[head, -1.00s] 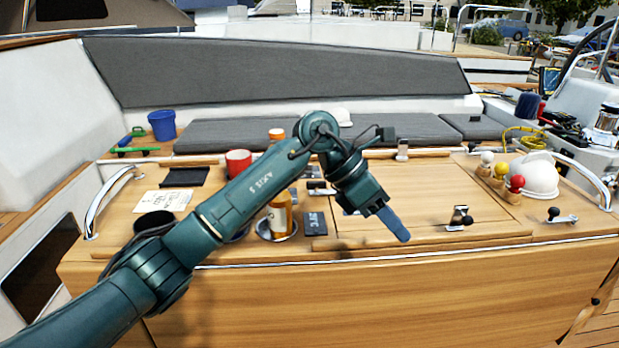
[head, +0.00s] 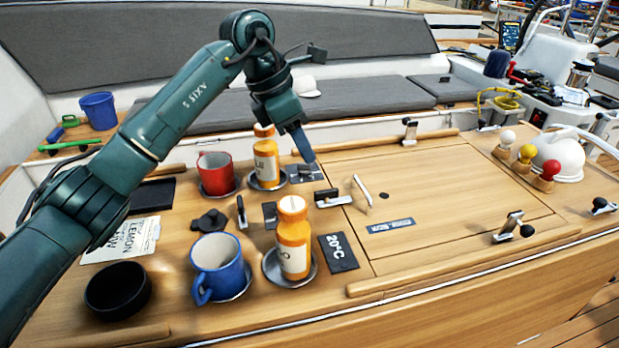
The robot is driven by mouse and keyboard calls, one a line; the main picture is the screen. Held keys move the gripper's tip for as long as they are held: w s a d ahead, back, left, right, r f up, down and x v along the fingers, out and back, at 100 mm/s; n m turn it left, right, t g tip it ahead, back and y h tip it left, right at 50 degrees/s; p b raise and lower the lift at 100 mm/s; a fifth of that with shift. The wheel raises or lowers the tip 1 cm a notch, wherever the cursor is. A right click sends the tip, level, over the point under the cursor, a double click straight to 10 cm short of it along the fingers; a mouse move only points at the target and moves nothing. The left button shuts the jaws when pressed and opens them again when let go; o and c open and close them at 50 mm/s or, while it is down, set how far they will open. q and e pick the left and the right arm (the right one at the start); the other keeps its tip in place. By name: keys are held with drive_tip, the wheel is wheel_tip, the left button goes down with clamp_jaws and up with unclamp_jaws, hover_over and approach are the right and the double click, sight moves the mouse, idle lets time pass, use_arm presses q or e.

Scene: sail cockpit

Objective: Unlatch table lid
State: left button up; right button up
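The wooden table lid (head: 437,187) lies flat and closed at the right of the table. A latch with a dark knob (head: 514,226) sits at its near right edge. Another latch (head: 409,131) stands at its far edge. A dark latch-like piece (head: 333,198) sits at its left edge, beside a pale upright lever (head: 362,190). I cannot tell whether these are fastened. My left gripper (head: 306,147) points down above the table, left of the lid and behind the dark piece. Its fingers overlap in the view, so their opening is unclear. My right gripper is out of view.
Orange bottles (head: 292,240), a red mug (head: 215,172), a blue mug (head: 218,266) and a black bowl (head: 117,288) stand left of the lid. The lid's top is mostly clear.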

sight(326, 190)
use_arm(q)
drive_tip(key=p+x, duration=0.2)
drive_tip(key=x, duration=1.1)
drive_tip(key=shift+w+a, duration=0.1)
drive_tip(key=shift+c, duration=0.4)
clamp_jaws()
